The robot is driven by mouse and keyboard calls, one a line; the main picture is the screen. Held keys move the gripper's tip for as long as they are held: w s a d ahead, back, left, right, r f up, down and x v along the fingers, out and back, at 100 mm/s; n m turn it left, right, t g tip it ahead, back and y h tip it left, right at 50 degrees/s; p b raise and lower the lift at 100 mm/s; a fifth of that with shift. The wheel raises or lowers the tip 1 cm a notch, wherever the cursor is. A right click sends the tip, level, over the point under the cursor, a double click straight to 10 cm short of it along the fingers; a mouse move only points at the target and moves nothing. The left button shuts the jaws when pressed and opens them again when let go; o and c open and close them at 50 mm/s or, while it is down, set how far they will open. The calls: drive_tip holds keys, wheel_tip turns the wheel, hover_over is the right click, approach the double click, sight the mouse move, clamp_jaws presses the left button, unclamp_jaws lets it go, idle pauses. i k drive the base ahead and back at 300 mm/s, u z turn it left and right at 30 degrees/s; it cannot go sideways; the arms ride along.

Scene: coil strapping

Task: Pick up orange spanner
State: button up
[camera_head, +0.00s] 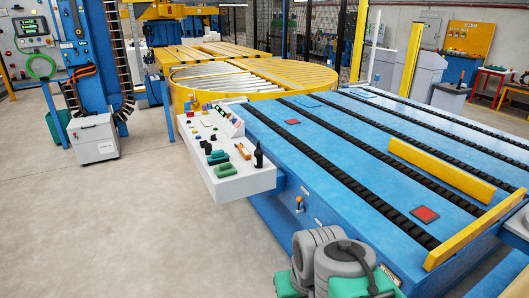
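A small orange elongated object (243,151) lies on the white shelf-like console at the side of the blue conveyor table. It is too small for me to tell for certain that it is the orange spanner. A dark upright bottle-like object (259,158) stands just right of it, and dark green objects (217,157) lie to its left. A small lever with an orange tip (298,203) is on the side of the blue table. I cannot make out my gripper in this view.
The white console (238,184) juts out from the blue conveyor table (335,150), which has black belt strips and yellow guide bars (440,170). A round yellow roller turntable (250,80) stands behind. A grey cabinet (94,140) is at left. The concrete floor (100,220) at front left is clear.

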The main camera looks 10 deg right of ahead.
sight(246, 154)
drive_tip(key=u, duration=0.85)
drive_tip(key=i, duration=1.9)
drive_tip(key=u, duration=0.5)
drive_tip(key=i, duration=2.4)
drive_tip(key=z, duration=1.25)
drive_tip(key=i, duration=1)
drive_tip(key=z, duration=3.3)
